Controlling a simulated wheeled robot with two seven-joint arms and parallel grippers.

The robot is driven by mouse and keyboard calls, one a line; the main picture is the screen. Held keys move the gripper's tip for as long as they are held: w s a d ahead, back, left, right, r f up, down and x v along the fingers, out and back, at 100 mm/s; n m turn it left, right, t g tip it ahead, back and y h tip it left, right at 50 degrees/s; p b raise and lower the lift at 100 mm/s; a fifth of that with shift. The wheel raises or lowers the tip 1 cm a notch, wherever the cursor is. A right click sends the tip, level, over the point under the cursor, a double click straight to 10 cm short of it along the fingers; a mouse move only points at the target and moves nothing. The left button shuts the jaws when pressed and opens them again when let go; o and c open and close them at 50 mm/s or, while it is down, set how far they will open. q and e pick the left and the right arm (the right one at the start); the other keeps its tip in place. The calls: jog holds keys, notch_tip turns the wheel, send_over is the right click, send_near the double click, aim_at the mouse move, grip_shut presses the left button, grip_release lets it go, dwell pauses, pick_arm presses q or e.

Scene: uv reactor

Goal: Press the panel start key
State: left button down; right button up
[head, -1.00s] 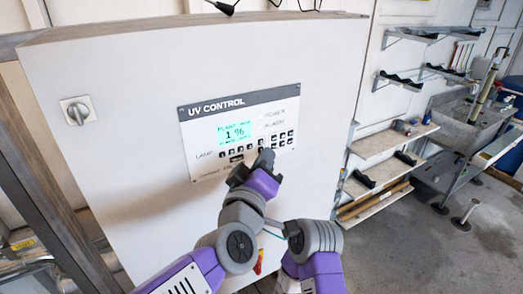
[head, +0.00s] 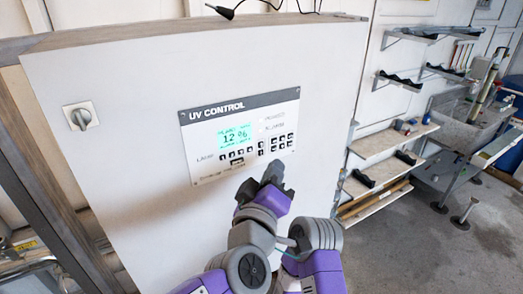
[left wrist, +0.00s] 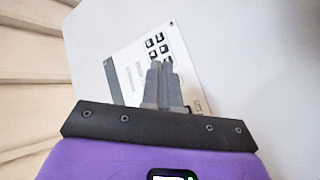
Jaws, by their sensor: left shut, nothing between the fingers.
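The UV control panel (head: 270,101) is a light plate with a dark title strip on the front of a white cabinet. Its lit green display (head: 235,134) seems to read 12 %. Small dark keys (head: 278,143) run in rows below and right of the display; their labels are too small to read, so I cannot tell which is start. My left gripper (head: 273,166) is shut and empty, in front of the panel's lower edge and apparently apart from it. In the left wrist view, the closed fingers (left wrist: 161,62) overlap the panel (left wrist: 124,70) and hide some keys. My right gripper is not in view.
A rotary switch (head: 81,116) sits on the cabinet front (head: 120,85) left of the panel. A black cable (head: 222,11) lies over the cabinet top. Shelves (head: 390,140) and a sink (head: 465,125) stand to the right, with open floor (head: 430,240) before them.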

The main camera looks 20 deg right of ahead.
pick_arm(q)
jog(key=s, duration=0.3)
jog(key=shift+d+p, duration=0.1)
jog(key=shift+p, duration=0.25)
dwell(0.5)
